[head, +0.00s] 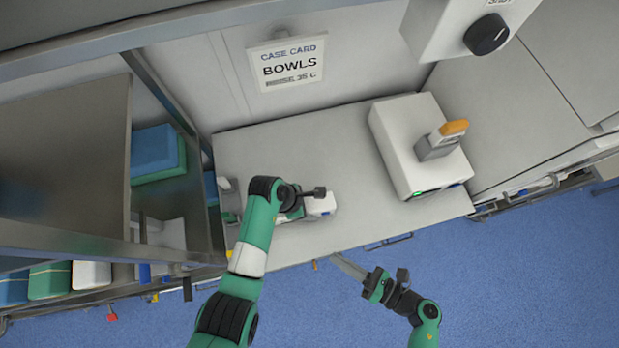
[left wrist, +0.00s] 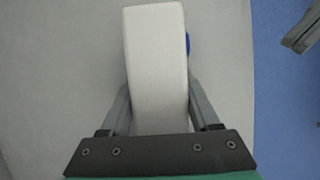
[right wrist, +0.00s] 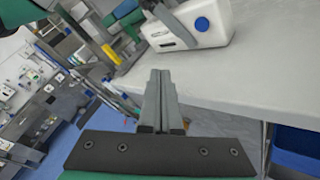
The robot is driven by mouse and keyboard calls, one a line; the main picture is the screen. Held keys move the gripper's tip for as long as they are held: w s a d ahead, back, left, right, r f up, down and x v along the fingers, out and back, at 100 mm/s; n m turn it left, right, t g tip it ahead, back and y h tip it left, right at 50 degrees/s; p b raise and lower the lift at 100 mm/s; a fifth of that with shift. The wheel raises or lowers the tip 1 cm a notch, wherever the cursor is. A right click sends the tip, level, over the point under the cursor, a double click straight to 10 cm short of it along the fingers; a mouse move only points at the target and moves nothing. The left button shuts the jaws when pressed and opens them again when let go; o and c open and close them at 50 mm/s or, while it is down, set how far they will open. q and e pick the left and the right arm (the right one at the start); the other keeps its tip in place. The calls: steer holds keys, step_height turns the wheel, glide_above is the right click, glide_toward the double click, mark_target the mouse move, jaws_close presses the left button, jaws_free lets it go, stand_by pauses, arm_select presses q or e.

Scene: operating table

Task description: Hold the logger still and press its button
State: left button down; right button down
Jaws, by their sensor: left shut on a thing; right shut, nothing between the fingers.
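The logger (head: 321,205) is a white box on the grey table, partly hidden by my left arm in the head view. In the left wrist view the logger (left wrist: 157,60) lies between the two fingers of my left gripper (left wrist: 158,98), which is shut on it. Its round blue button (right wrist: 202,24) faces my right gripper in the right wrist view and shows as a blue edge in the left wrist view (left wrist: 188,43). My right gripper (right wrist: 160,76) is shut and empty, below and apart from the logger, by the table's front edge (head: 340,262).
A white box (head: 395,145) with a grey, orange-topped device (head: 440,140) stands at the table's right. A shelf rack (head: 120,200) with folded cloths is at the left. A case card (head: 288,62) hangs on the back wall. The middle of the table (head: 330,150) is bare.

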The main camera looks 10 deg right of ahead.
glide_toward(317, 215)
steer(key=x, duration=0.4)
steer(key=shift+s+a+r, duration=0.15)
steer(key=shift+a+r, duration=0.05)
steer(key=shift+a, duration=0.2)
stand_by(1.7)
steer(key=shift+w, duration=0.4)
steer(key=shift+w, duration=0.15)
stand_by(0.4)
steer(key=shift+s, duration=0.6)
steer(key=shift+s, duration=0.1)
steer(key=shift+s+d, duration=0.15)
steer(key=shift+s, duration=1.3)
steer(key=shift+s+d, duration=0.1)
steer(key=shift+s, duration=1.4)
